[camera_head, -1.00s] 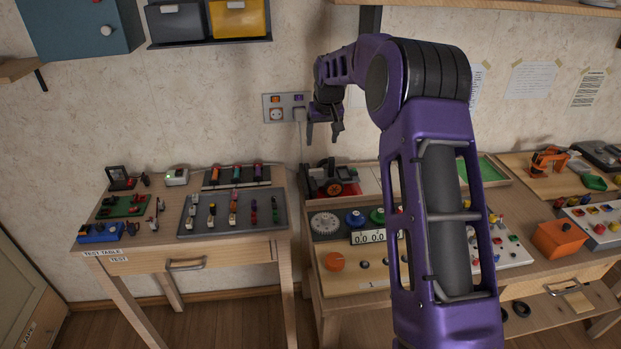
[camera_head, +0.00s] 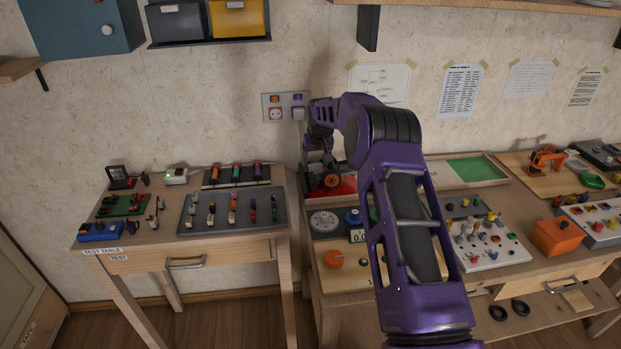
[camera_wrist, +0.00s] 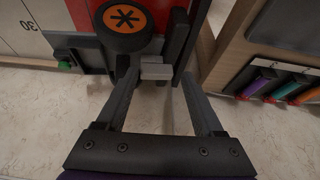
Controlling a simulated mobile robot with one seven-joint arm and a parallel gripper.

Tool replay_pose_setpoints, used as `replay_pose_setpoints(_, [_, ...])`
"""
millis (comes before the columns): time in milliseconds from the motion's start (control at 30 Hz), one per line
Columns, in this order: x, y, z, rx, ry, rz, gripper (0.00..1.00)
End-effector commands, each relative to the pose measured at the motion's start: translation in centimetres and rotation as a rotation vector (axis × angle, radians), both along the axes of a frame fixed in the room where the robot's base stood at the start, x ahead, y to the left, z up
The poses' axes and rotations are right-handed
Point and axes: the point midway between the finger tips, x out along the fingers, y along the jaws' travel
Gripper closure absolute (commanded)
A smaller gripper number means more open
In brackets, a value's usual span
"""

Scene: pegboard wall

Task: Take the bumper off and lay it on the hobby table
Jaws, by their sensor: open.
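A red vehicle (camera_head: 345,186) with black wheels and orange hubs stands at the back left of the right-hand wooden table (camera_head: 470,285). No label naming that table the hobby table is readable. In the wrist view, a wheel (camera_wrist: 125,18) and the red body (camera_wrist: 88,14) are close ahead. A dark bar (camera_wrist: 181,32) and a light grey block (camera_wrist: 155,71) are at the vehicle's end; I cannot tell which is the bumper. My gripper (camera_wrist: 160,78) is open, with its fingertips on either side of the grey block. In the head view my arm partly hides the vehicle.
The left table (camera_head: 187,264), labelled TEST TABLE, carries a grey tray (camera_head: 185,225) of small parts and a dark rack with coloured handles (camera_head: 236,174). A narrow gap separates the tables. A green-bottomed tray (camera_head: 472,169) looks empty.

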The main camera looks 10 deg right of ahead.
Motion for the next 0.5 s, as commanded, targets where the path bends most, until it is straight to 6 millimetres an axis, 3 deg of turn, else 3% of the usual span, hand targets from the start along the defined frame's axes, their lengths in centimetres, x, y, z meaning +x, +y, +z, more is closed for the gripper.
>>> replay_pose_setpoints(33, [-0.26, -0.04, -2.03, 0.0, 0.019, 0.0, 0.26])
replay_pose_setpoints(367, [0.02, 0.05, -1.99, 0.001, 0.013, 0.002, 0.28])
replay_pose_setpoints(500, [0.03, 0.08, -1.93, 0.001, 0.013, 0.002, 0.53])
